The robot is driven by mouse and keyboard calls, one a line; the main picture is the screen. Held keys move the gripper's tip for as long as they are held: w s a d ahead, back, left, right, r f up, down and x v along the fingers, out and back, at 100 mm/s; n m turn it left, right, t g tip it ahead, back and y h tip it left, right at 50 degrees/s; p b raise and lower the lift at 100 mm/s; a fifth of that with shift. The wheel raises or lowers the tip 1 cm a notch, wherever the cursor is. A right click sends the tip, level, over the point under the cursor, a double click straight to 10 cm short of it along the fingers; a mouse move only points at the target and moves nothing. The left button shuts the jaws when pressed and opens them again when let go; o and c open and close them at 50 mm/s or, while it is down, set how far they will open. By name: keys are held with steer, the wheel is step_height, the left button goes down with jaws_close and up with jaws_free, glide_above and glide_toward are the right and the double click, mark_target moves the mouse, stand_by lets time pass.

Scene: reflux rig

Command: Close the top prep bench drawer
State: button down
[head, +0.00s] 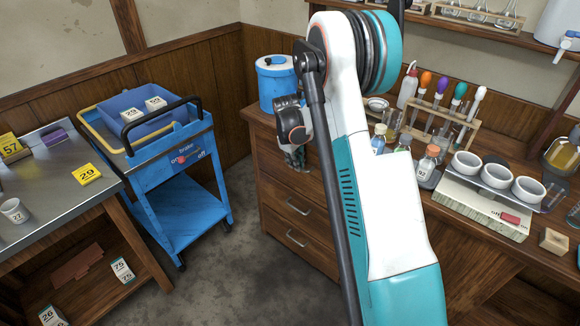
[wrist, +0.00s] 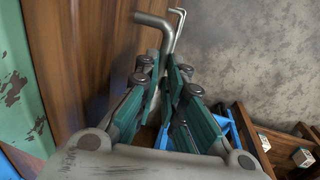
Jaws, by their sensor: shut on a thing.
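The wooden prep bench (head: 264,165) stands in the middle of the head view, with a column of drawers facing the aisle. My gripper (head: 296,160) is at its upper drawer front, fingers pointing down. In the wrist view my gripper (wrist: 165,75) is shut on the top drawer handle (wrist: 153,20), a grey metal bar that runs between the teal fingers. The brown drawer front is close on the left. The top drawer looks flush or nearly flush; my arm and gripper partly hide it, so I cannot tell any small gap.
Two lower drawers with handles (head: 300,190) (head: 297,238) are below. A blue canister (head: 277,84) stands on the bench's back corner. A blue cart (head: 182,190) and a steel-topped table (head: 60,185) stand left. Bottles and a scale (head: 480,209) crowd the right. The floor between is clear.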

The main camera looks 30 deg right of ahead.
steer(key=shift+w+d, duration=0.1)
steer(key=shift+d, duration=0.25)
steer(key=c, duration=1.7)
jaws_free()
